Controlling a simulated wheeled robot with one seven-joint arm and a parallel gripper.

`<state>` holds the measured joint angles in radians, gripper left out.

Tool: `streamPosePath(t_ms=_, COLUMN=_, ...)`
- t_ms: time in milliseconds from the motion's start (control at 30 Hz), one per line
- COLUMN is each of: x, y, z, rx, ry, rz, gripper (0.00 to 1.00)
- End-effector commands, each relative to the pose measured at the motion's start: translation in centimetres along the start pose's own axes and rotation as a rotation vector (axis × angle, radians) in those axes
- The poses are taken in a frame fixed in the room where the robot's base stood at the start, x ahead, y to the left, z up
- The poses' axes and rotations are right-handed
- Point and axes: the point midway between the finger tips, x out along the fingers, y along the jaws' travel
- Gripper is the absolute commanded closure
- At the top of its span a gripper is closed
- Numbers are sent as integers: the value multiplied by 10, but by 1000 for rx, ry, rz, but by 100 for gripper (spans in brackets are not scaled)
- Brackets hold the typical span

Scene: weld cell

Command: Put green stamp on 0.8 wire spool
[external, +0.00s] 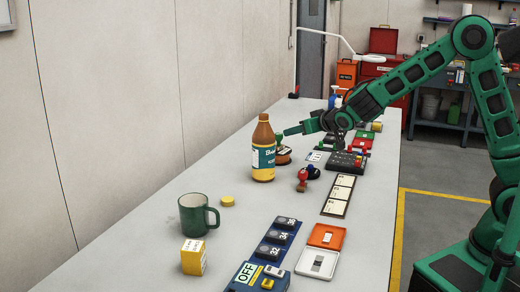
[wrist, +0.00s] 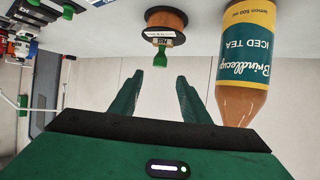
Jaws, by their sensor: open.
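The green stamp (wrist: 161,57) stands handle-up on the flat top of a copper-coloured wire spool (wrist: 166,20) with dark flanges; the wrist view is upside down. The spool also shows in the external view (external: 284,157), just right of and behind the bottle, with the green handle (external: 279,141) above it. The spool's label is too small to read, so I cannot confirm 0.8. My gripper (wrist: 158,76) is open and empty. Its fingers are apart, with the stamp in line between them just beyond the tips. In the external view my gripper (external: 286,132) is at the stamp's height.
An iced tea bottle (wrist: 243,60) stands close beside the spool and the gripper's finger. Red (external: 302,181) and blue (external: 310,169) stamps stand nearer the camera. A green mug (external: 194,214), yellow box (external: 194,257) and OFF board (external: 250,274) are at the front. The table's left side is mostly clear.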

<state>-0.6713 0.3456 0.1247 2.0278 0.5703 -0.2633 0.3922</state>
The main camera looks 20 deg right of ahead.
Motion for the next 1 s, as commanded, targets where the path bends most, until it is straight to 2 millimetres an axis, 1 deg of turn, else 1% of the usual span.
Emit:
streamPosePath(t_ms=100, x=-3, y=0, z=0, rx=0, ry=0, rz=0, gripper=58)
streamPosePath(t_ms=300, x=-3, y=3, z=0, rx=1, ry=-2, rz=4, gripper=58)
streamPosePath(t_ms=367, x=-4, y=12, z=-1, rx=4, ry=-10, rz=16, gripper=58)
streamPosePath(t_ms=433, x=-8, y=38, z=-1, rx=12, ry=-35, rz=50, gripper=58)
streamPosePath(t_ms=467, x=-11, y=54, z=0, rx=17, ry=-52, rz=71, gripper=58)
streamPosePath(t_ms=500, x=-16, y=80, z=2, rx=25, ry=-80, rz=104, gripper=58)
streamPosePath(t_ms=567, x=-29, y=124, z=8, rx=43, ry=-134, rz=160, gripper=58)
streamPosePath(t_ms=600, x=-40, y=157, z=13, rx=58, ry=-175, rz=201, gripper=58)
streamPosePath(t_ms=667, x=-62, y=204, z=26, rx=85, ry=-245, rz=260, gripper=58)
streamPosePath(t_ms=700, x=-78, y=233, z=35, rx=106, ry=-293, rz=296, gripper=58)
streamPosePath(t_ms=767, x=-106, y=274, z=51, rx=140, ry=-365, rz=347, gripper=58)
streamPosePath(t_ms=800, x=-128, y=300, z=64, rx=167, ry=-415, rz=378, gripper=58)
streamPosePath(t_ms=867, x=-162, y=334, z=84, rx=211, ry=-492, rz=419, gripper=58)
streamPosePath(t_ms=900, x=-187, y=353, z=100, rx=243, ry=-545, rz=442, gripper=58)
streamPosePath(t_ms=967, x=-227, y=377, z=123, rx=296, ry=-625, rz=471, gripper=58)
streamPosePath(t_ms=1000, x=-254, y=388, z=140, rx=334, ry=-677, rz=484, gripper=58)
